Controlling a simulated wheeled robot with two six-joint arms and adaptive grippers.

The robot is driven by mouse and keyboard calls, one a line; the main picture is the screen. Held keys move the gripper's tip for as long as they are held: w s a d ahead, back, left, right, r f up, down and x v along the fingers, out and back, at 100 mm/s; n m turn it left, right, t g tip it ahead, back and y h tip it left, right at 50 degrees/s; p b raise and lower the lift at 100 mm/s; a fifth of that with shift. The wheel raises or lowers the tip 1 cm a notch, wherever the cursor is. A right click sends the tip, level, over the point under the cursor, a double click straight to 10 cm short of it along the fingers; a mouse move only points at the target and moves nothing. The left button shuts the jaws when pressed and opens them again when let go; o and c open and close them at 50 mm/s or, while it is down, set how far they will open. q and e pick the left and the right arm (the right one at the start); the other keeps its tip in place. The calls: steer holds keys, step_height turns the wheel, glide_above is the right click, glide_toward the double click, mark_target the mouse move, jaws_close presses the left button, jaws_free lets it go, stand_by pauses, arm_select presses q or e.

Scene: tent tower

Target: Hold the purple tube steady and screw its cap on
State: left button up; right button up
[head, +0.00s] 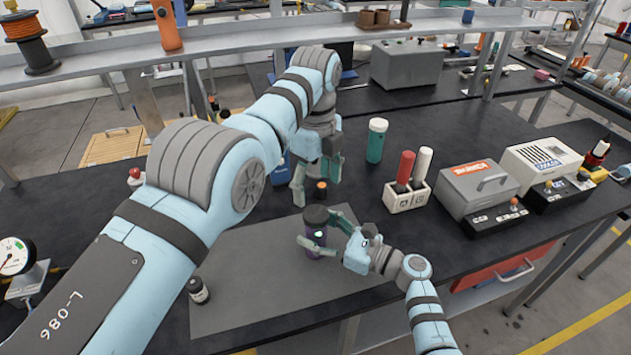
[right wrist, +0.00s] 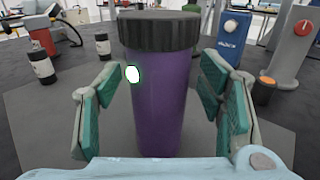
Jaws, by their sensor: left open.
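The purple tube (head: 317,238) stands upright on the grey mat (head: 250,262). A dark ribbed cap (head: 316,215) sits on its top; it also shows in the right wrist view (right wrist: 160,32). I cannot tell how tightly it is seated. My right gripper (head: 326,231) is around the tube, one finger on each side. In the right wrist view the fingers (right wrist: 160,105) are spread, with a gap between the left pad and the purple wall (right wrist: 160,110). My left gripper (head: 315,178) is open and empty, above and behind the tube, pointing down.
A green tube (head: 376,142) stands behind to the right. A small dark bottle (head: 197,291) stands at the mat's left edge. An orange-topped button (head: 321,188) is close to my left gripper.

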steer(key=v, duration=1.2)
steer(key=shift+a+f, duration=0.1)
